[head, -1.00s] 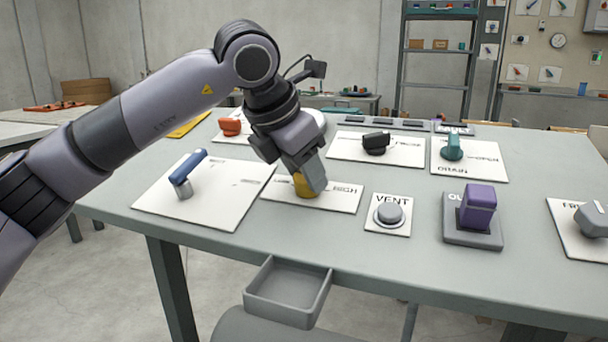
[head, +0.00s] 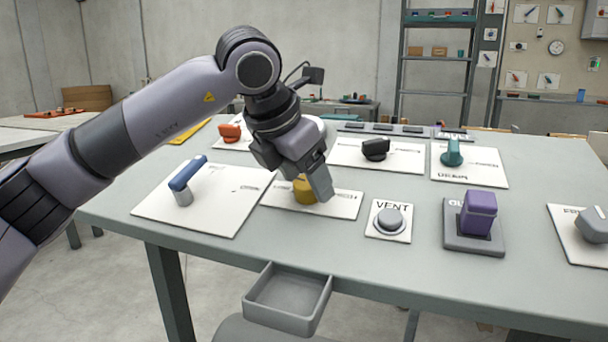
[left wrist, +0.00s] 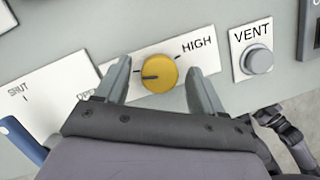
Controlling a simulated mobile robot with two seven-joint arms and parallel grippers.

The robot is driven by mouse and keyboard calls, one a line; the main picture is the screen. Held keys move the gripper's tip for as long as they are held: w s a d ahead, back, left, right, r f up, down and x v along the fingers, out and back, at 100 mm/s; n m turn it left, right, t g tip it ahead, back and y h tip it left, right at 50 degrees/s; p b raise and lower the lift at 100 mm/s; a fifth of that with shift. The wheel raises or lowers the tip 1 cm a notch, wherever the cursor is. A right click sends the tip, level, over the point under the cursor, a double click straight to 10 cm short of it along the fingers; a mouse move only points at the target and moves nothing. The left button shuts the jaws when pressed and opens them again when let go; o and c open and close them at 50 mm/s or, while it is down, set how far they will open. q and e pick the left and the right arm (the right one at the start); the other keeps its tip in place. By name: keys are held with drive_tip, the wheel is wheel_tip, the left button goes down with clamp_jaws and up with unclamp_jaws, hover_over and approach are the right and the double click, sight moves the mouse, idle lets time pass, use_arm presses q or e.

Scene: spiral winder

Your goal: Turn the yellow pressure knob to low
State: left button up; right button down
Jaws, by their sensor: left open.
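The yellow pressure knob (head: 304,190) sits on a white plate (head: 343,204) on the table. In the left wrist view the knob (left wrist: 159,73) is round, and its dark pointer line points left, away from the word HIGH. My left gripper (left wrist: 156,88) is open, with one finger on each side of the knob and a visible gap to each. The left finger hides the plate's left part, where no label can be read. In the head view the left gripper (head: 299,180) is over the plate and partly covers the knob.
A blue-handled lever (head: 187,172) stands to the left. The grey VENT button (head: 389,217) and a purple switch (head: 478,211) are to the right. Behind are an orange knob (head: 230,132), a black knob (head: 375,149) and a teal knob (head: 451,153). A grey tray (head: 287,300) is at the front edge.

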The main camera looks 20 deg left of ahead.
use_arm(q)
drive_tip(key=shift+s+r, duration=0.2)
drive_tip(key=shift+r, duration=0.3)
drive_tip(key=p+v, duration=0.1)
drive_tip(key=v, duration=0.5)
use_arm(e)
drive_tip(key=shift+s+d+f, duration=0.35)
drive_tip(key=shift+d, duration=0.1)
use_arm(q)
drive_tip(key=shift+a, duration=0.1)
